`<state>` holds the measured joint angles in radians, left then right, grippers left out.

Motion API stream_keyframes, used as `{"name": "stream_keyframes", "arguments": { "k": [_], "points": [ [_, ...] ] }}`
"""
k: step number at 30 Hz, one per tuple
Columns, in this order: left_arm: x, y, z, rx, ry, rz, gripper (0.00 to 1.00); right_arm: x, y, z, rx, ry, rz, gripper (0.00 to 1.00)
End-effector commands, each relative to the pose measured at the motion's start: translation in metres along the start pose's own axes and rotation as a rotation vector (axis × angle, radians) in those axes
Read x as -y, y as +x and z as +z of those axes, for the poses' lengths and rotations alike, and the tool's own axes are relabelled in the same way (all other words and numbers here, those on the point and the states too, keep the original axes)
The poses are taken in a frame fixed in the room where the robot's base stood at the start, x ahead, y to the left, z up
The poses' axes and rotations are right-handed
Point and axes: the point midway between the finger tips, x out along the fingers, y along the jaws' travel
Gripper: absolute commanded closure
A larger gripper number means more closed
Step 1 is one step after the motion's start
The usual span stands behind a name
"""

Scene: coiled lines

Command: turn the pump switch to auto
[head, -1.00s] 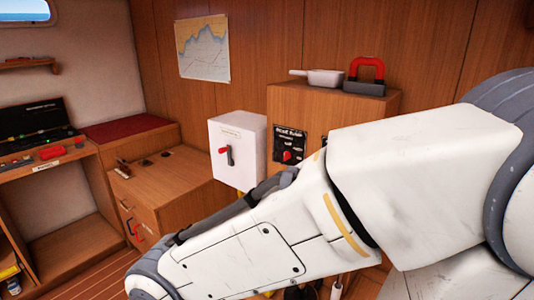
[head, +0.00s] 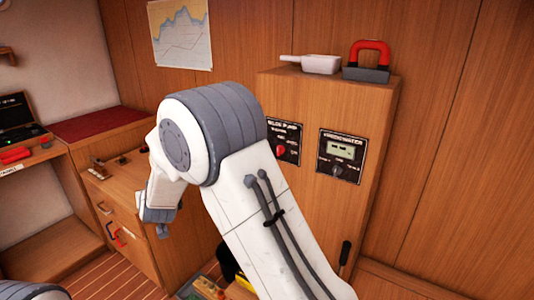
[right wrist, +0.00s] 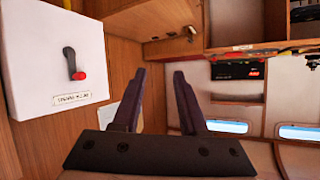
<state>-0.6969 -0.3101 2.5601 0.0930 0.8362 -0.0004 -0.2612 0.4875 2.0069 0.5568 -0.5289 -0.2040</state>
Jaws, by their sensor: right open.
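The bilge pump panel (head: 287,142) is a small black plate with a red knob (head: 280,151) on the front of the wooden cabinet. My right arm covers part of the panel, and I cannot tell where the knob points. The pump panel is not in the right wrist view. My right gripper (right wrist: 160,72) is open and empty, with its two dark fingers apart. In the head view its wrist hangs left of the cabinet, well away from the knob. My left gripper is not in view.
A white box (right wrist: 58,55) with a red-tipped lever is near my right gripper. A freshwater panel (head: 341,157) is right of the pump panel. A white scoop (head: 312,64) and a red-handled block (head: 367,62) stand on the cabinet. A low drawer unit (head: 125,215) is at left.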

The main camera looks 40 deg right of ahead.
Motion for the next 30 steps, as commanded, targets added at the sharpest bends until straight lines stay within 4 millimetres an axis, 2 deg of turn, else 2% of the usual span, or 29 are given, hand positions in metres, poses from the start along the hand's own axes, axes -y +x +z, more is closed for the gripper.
{"name": "stream_keyframes", "arguments": {
  "k": [1,2,3,5,6,9,12,15,20,30],
  "points": [
    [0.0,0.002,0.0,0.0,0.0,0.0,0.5,-0.042,0.03,-0.009,-0.098,0.029,0.109,0.57],
    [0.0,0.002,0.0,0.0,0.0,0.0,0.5,-0.067,0.042,-0.018,-0.166,0.041,0.176,0.57],
    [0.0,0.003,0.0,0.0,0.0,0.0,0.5,-0.102,0.054,-0.026,-0.254,0.052,0.268,0.57],
    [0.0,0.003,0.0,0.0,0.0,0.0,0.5,-0.155,0.063,-0.034,-0.378,0.054,0.413,0.57],
    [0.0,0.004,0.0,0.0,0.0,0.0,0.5,-0.189,0.064,-0.036,-0.453,0.05,0.509,0.57],
    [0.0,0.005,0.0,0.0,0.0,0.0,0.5,-0.26,0.052,-0.032,-0.61,0.016,0.733,0.57],
    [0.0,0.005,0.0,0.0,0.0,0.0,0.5,-0.308,0.032,-0.022,-0.721,-0.03,0.913,0.57],
    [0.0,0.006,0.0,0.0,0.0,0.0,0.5,-0.335,0.014,-0.012,-0.789,-0.07,1.036,0.57],
    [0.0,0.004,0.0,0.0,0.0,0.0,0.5,-0.352,0.001,-0.01,-0.832,-0.099,1.112,0.57],
    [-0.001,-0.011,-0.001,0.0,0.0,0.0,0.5,-0.394,0.01,-0.047,-0.836,-0.099,1.115,0.57]
  ]
}}
